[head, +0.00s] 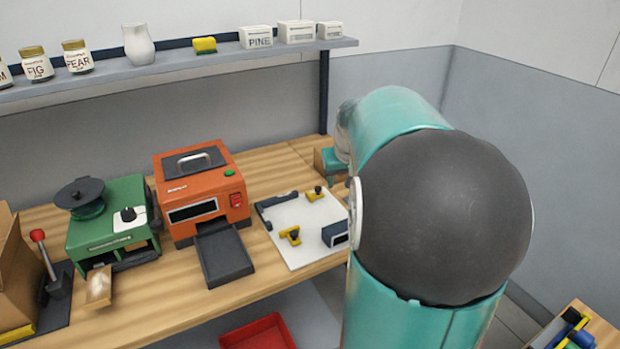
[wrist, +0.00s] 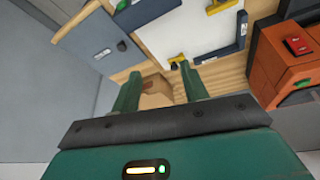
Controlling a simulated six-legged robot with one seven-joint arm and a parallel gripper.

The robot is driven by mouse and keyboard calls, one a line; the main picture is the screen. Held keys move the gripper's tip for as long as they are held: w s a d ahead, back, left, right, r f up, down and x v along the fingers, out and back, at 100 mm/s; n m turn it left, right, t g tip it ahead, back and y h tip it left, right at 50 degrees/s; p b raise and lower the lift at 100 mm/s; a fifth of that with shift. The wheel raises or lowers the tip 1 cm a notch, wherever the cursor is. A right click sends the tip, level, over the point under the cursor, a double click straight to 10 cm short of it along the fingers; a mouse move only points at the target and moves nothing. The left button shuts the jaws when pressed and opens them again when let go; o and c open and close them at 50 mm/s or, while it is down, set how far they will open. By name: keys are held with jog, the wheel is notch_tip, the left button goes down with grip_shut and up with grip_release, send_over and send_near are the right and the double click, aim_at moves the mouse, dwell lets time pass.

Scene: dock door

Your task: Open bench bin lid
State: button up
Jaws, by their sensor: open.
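A flat grey-blue panel (wrist: 98,46) with a small dark knob or catch and a wooden edge lies at the upper left in the wrist view. It looks like the bench bin lid and appears shut, though part of it runs behind my gripper. My gripper (wrist: 158,84) is open and empty, with its two green fingers apart, to the lower right of the panel in the picture. In the head view my arm hides most of this area. Only a small wooden box corner (head: 324,168) with a teal part shows left of the arm.
A white board (head: 301,229) with small yellow and dark fittings lies beside the orange machine (head: 203,193) on the wooden bench. A green machine (head: 108,222) stands further left. A cardboard box (wrist: 156,88) shows between my fingers. A shelf (head: 180,67) runs above.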

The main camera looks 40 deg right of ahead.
jog(key=s+d+f+m, duration=0.1)
jog(key=s+d+f, duration=0.2)
jog(key=d, duration=0.7)
jog(key=x, duration=1.4)
jog(key=shift+d+r, duration=0.1)
jog(key=shift+d, duration=0.05)
grip_shut()
